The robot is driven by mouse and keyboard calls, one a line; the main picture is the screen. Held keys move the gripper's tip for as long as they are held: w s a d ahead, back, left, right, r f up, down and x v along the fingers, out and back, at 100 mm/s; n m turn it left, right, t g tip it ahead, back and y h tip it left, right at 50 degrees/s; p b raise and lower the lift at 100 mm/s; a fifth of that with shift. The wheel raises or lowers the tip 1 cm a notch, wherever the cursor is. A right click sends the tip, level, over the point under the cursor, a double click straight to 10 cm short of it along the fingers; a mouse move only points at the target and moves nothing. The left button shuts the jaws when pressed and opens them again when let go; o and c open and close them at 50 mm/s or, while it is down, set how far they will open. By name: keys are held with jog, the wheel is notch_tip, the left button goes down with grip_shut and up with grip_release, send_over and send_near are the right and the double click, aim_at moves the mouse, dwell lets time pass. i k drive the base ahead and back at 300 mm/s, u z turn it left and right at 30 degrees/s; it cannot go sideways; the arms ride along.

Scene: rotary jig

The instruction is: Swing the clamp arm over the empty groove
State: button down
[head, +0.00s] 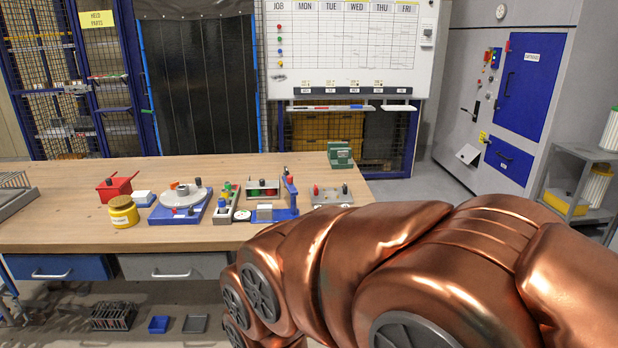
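A rotary jig (183,199) with a round light-grey disc on a blue base stands on the wooden workbench, left of centre. A small orange piece and grey and dark parts sit on top of the disc. The clamp arm and the grooves are too small to tell apart at this distance. My copper-coloured arm fills the lower right and reaches toward the bench's front edge. My gripper is out of view.
Right of the jig are a grey holder with coloured pieces (226,204), a blue-based fixture with an upright post (290,190) and a grey plate with knobs (331,196). A yellow jar (123,212) and a red box (117,187) stand left. The bench's front left is clear.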

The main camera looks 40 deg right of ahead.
aim_at(288, 183)
jog(key=z, duration=0.85)
jog(key=i, duration=0.7)
jog(key=u, duration=0.2)
